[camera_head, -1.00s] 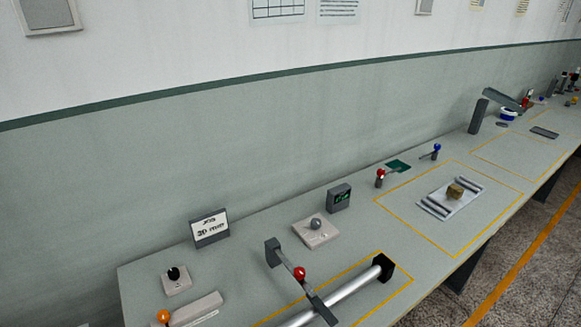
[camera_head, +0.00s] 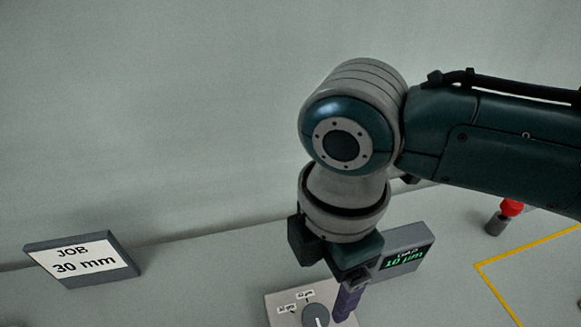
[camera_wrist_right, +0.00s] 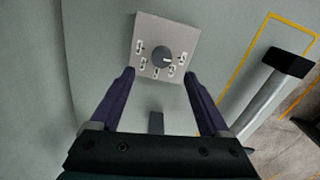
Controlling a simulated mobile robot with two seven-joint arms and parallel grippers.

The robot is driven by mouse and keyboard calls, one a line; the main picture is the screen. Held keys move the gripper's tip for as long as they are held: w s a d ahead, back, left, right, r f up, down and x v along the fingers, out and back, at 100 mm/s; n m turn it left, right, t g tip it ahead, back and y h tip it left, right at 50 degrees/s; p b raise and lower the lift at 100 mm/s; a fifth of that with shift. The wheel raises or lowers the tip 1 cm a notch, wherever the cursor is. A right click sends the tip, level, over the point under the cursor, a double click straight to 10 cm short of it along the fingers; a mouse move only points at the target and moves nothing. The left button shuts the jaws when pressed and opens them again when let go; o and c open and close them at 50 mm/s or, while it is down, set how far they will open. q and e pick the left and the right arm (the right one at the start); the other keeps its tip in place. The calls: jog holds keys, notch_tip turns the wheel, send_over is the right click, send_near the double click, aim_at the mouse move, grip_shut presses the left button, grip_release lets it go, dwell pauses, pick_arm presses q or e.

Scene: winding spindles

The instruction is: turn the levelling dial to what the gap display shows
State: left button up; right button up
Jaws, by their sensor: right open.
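The levelling dial is a dark grey round knob (camera_head: 316,315) on a light plate (camera_head: 283,308), at the bottom of the head view. In the right wrist view the knob (camera_wrist_right: 163,56) sits amid several small labels, its white mark toward the right. The gap display (camera_head: 404,258) reads 10 µm in green, partly behind my right arm. My right gripper (camera_head: 345,305) points down beside the knob. In the right wrist view the gripper (camera_wrist_right: 159,78) is open, its purple fingers apart and short of the knob, with nothing between them. My left gripper is out of view.
A red-topped lever (camera_head: 511,208) stands at the right near a yellow floor line on the bench. A metal bar with a black end block (camera_wrist_right: 288,62) lies to the right in the wrist view.

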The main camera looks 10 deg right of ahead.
aim_at(317, 316)
jog(key=shift+f, duration=0.55)
jog(key=f, duration=0.2)
jog(key=f+b, duration=0.1)
jog(key=f, duration=0.2)
jog(key=f+b, duration=0.1)
jog(key=f, duration=0.1)
jog(key=shift+s+a+f, duration=0.25)
jog(key=shift+s+a, duration=0.05)
jog(key=shift+s, duration=0.05)
jog(key=shift+f+b, duration=0.3)
jog(key=shift+f, duration=0.35)
jog(key=shift+w, duration=0.1)
jog(key=c, duration=0.4)
grip_shut()
